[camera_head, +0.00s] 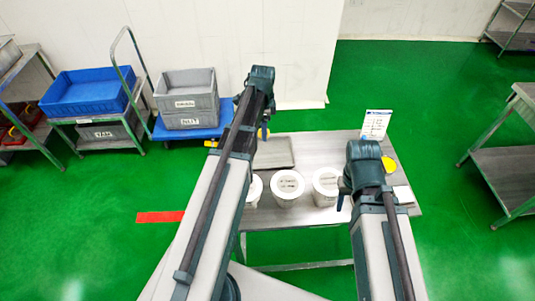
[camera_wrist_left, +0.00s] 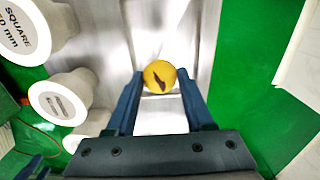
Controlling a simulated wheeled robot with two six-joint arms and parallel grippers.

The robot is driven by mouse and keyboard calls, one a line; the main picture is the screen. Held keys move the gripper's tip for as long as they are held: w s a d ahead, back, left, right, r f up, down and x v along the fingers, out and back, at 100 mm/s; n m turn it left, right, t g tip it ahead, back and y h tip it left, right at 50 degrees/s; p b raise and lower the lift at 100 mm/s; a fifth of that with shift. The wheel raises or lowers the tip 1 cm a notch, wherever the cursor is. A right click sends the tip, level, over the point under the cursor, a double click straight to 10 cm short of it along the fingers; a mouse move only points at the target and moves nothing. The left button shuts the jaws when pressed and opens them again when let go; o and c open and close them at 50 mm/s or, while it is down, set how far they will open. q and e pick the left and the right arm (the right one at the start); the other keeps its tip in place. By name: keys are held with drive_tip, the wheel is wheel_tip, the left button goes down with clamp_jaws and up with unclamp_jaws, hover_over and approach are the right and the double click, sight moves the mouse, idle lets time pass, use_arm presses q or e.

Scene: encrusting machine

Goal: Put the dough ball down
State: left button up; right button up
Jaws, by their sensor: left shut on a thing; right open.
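The dough ball (camera_wrist_left: 159,76) is round and yellow with a dark streak, seen in the left wrist view. My left gripper (camera_wrist_left: 160,92) is shut on it, the ball sitting between its two blue fingertips. In the head view my left gripper (camera_head: 252,118) is over the far left part of the metal table (camera_head: 318,147), and the ball cannot be made out there. How high the ball is above the surface I cannot tell. My right gripper (camera_head: 345,195) is open over the table's right part, largely hidden by its own arm.
A shallow grey tray (camera_head: 285,152) lies on the table beside my left gripper. White lidded tubs (camera_head: 287,187) line the near edge. Blue (camera_head: 88,92) and grey crates (camera_head: 187,97) stand beyond, left.

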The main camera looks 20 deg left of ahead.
sight(265, 154)
use_arm(q)
drive_tip(key=shift+w+f+b, duration=0.45)
drive_tip(key=shift+f, duration=0.35)
drive_tip(key=shift+w, duration=0.1)
use_arm(e)
drive_tip(key=shift+w+f, duration=0.55)
drive_tip(key=shift+f, duration=0.25)
use_arm(q)
drive_tip(key=shift+f, duration=0.1)
wheel_tip(265, 154, down, 10)
drive_tip(key=b, duration=1)
use_arm(e)
wheel_tip(265, 154, down, 10)
drive_tip(key=shift+r, duration=0.1)
use_arm(q)
drive_tip(key=shift+f, duration=0.1)
use_arm(e)
drive_tip(key=shift+f, duration=0.3)
use_arm(q)
drive_tip(key=o, duration=1)
drive_tip(key=shift+c, duration=0.2)
use_arm(e)
drive_tip(key=shift+r, duration=0.1)
